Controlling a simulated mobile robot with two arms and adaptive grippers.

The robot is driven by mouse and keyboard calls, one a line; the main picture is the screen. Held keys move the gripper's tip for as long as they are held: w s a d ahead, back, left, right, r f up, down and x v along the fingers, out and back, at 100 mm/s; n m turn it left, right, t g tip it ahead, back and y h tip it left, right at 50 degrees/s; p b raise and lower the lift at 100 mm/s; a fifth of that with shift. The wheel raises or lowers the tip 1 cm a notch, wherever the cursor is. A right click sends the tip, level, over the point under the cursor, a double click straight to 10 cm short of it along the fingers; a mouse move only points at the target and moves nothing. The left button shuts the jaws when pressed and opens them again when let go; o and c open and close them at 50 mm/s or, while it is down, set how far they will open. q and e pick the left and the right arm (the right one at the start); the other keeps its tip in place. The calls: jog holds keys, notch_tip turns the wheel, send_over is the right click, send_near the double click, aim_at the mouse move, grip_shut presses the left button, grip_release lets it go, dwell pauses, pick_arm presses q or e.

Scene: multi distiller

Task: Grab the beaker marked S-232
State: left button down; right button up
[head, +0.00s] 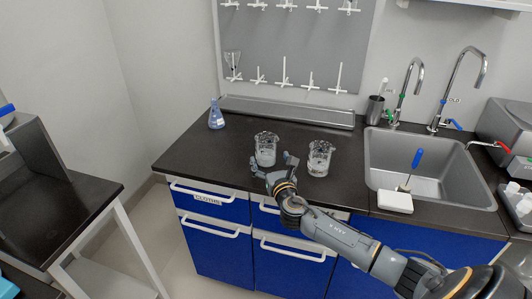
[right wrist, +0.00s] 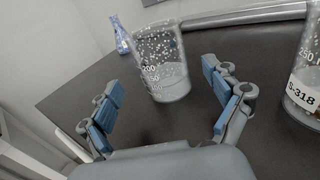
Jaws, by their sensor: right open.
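Two clear glass beakers stand upright on the black counter. The left beaker (head: 265,151) also shows in the right wrist view (right wrist: 165,78), with white volume marks facing the camera and no label visible. The right beaker (head: 319,160) shows at the right edge of the wrist view (right wrist: 304,65) and carries the label S-318. I cannot read S-232 on either. My right gripper (head: 272,167) is open and empty. In the right wrist view its fingers (right wrist: 161,92) are spread in front of the left beaker, roughly centred on it. My left gripper is not in view.
A flask with blue liquid (head: 216,115) stands at the back left of the counter. A metal sink (head: 425,165) with taps lies to the right, with a white block (head: 395,202) at its front edge. A pegboard (head: 290,50) hangs behind. The counter's left part is clear.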

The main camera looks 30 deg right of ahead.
aim_at(269, 155)
jog(key=x, duration=0.5)
jog(key=shift+w+d+f, duration=0.1)
jog(key=shift+d+f, duration=0.05)
jog(key=shift+f, duration=0.05)
jog(key=c, duration=1.3)
jog(key=shift+r, duration=0.1)
jog(key=shift+c, duration=0.5)
jog(key=shift+r, duration=0.1)
